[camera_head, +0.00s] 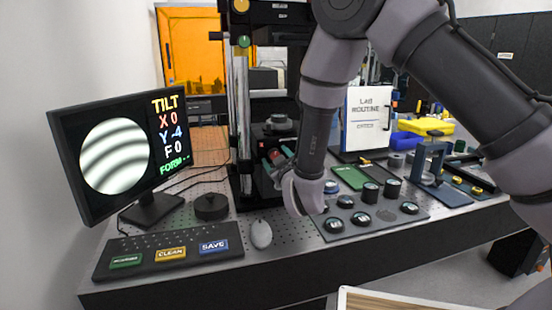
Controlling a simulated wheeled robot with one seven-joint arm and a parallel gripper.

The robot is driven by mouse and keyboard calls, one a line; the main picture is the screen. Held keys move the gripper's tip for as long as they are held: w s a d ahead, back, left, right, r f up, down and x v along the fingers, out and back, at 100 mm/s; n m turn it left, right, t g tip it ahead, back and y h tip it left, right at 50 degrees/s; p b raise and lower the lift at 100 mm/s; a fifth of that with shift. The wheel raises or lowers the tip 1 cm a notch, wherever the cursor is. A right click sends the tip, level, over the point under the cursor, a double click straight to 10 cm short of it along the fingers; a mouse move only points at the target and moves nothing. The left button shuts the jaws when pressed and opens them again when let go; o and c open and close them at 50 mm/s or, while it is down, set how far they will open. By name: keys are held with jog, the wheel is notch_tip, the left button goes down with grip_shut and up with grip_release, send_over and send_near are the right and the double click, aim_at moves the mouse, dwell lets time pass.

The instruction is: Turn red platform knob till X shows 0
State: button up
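The monitor (112,155) at the left shows curved grey fringes and the readout TILT, X 0, Y -4, F 0, with a FORM line below. The X line (171,120) is red and reads 0. A small red part (274,155), seemingly the red platform knob, shows low on the black interferometer frame, below the stage (279,124). My gripper (277,165) reaches in from the right at this red part. My wrist and fingers hide much of the spot, so I cannot tell whether the fingers touch or grip it.
A mouse (261,234), a dark round puck (210,206) and a keypad with green, yellow and blue keys (168,254) lie in front. A grey tray (338,238) with several round pieces is right of my wrist. A LAB ROUTINE board (367,118) stands behind.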

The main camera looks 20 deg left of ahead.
jog(key=v, duration=1.1)
jog(key=shift+w+a, duration=0.1)
dwell(1.6)
